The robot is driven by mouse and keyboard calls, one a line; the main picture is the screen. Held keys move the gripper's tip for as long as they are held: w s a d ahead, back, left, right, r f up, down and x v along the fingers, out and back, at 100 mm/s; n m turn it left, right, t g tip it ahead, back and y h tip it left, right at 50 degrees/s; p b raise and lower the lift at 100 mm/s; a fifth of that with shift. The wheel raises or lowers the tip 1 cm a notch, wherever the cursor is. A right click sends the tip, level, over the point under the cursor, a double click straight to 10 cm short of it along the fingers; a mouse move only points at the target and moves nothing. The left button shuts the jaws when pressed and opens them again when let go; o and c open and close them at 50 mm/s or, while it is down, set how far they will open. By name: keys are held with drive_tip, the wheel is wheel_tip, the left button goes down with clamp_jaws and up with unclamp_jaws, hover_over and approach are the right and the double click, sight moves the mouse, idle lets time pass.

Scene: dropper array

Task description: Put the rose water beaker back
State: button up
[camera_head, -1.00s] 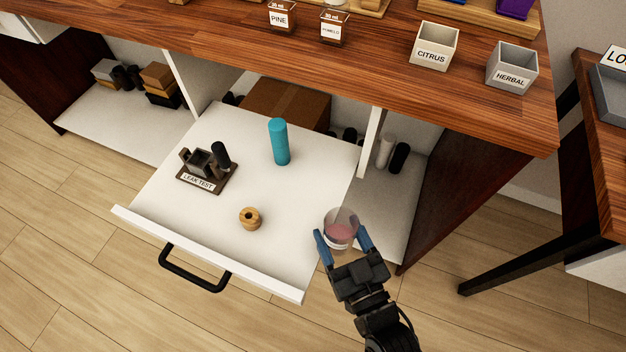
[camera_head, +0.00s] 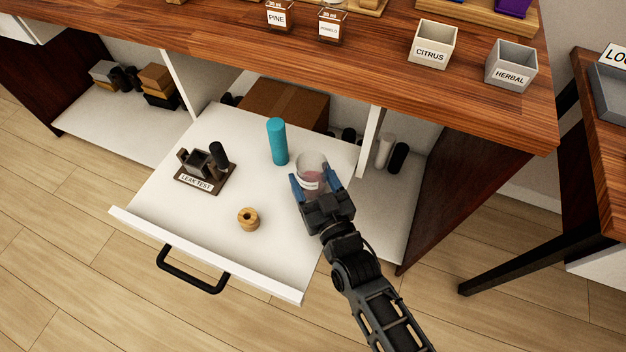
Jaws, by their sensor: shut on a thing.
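The beaker (camera_head: 312,168) is a clear round vessel with pink liquid and a small white label too small to read. My gripper (camera_head: 313,189) is shut on it, with a blue finger on each side. The beaker is over the right part of the white pull-out drawer (camera_head: 170,212), to the right of a teal cylinder (camera_head: 277,142). I cannot tell whether its base touches the drawer surface. The gripper hides part of the beaker's lower front.
A wooden ring-like piece (camera_head: 248,219) and a LEAK TEST stand (camera_head: 205,175) are on the drawer. The wooden counter (camera_head: 380,75) overhangs behind, carrying CITRUS (camera_head: 432,45) and HERBAL (camera_head: 511,66) boxes. The drawer's middle is clear.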

drive_tip(key=shift+s+f, duration=0.1)
drive_tip(key=shift+f, duration=0.2)
drive_tip(key=shift+f, duration=0.15)
drive_tip(key=o, duration=1.2)
drive_tip(key=shift+r, duration=0.2)
drive_tip(key=shift+s+d, duration=0.1)
drive_tip(key=shift+s, duration=0.05)
drive_tip(key=v, duration=1.1)
drive_tip(key=shift+s+d+p, duration=0.1)
drive_tip(key=shift+s+p, duration=0.25)
drive_tip(key=shift+p, duration=0.05)
